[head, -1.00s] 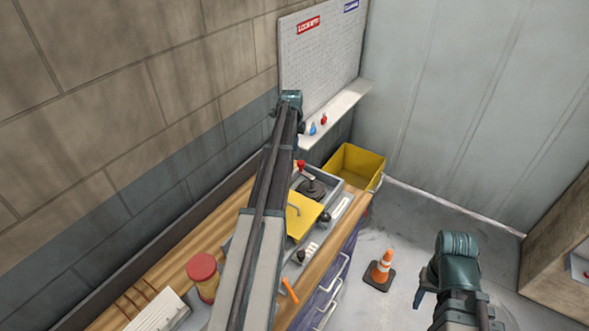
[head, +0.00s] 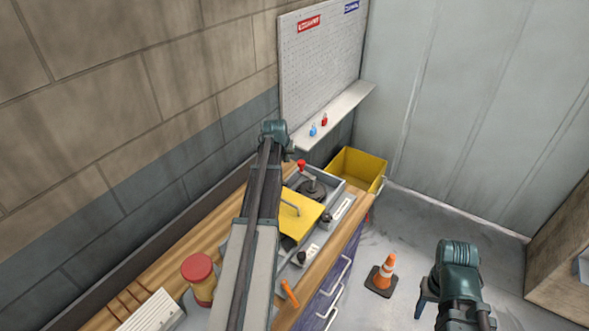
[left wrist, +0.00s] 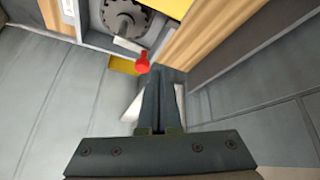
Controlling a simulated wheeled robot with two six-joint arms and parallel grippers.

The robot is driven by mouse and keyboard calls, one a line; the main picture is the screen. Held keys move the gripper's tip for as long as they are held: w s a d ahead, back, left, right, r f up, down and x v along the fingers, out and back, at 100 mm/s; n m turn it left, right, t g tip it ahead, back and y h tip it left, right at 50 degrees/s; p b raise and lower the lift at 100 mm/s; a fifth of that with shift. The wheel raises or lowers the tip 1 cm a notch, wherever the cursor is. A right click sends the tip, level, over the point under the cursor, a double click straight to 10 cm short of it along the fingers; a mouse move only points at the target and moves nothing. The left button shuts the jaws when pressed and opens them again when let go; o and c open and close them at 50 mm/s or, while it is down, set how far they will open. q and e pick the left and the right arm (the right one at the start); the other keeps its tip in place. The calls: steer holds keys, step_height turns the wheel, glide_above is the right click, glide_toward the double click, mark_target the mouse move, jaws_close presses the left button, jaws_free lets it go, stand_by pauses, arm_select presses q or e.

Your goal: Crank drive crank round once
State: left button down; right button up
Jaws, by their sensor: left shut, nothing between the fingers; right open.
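The drive crank is a dark round disc (head: 312,188) with an arm and a red knob (head: 301,164), set in a grey panel on the bench. In the left wrist view the toothed disc (left wrist: 125,16) is at the top and the red knob (left wrist: 142,62) stands just beyond my fingertips. My left gripper (head: 290,153) is beside the knob in the head view, shut and empty. Its shut fingers (left wrist: 167,78) point toward the knob; I cannot tell whether they touch it. My right gripper (head: 421,299) is open and empty, away from the bench at the lower right.
A yellow cover with a handle (head: 299,216) lies nearer on the panel. A yellow bin (head: 357,168) stands beyond the bench, below a shelf (head: 335,115) with small red and blue items. A red-lidded jar (head: 198,268) stands at the near left. An orange cone (head: 384,272) stands on the floor.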

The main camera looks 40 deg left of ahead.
arm_select(q)
steer(key=n, duration=0.2)
steer(key=s+n+b, duration=0.1)
steer(key=n, duration=0.2)
steer(key=s+n+t, duration=0.1)
steer(key=n, duration=0.1)
steer(key=shift+s+d+f+y, duration=0.2)
steer(key=shift+s+y, duration=0.05)
steer(key=shift+y, duration=0.05)
steer(key=w+a+f+b, duration=0.1)
steer(key=w+f+b, duration=0.7)
steer(key=w, duration=0.1)
steer(key=shift+w+a, duration=0.15)
steer(key=shift+a, duration=0.1)
steer(key=shift+f, duration=0.1)
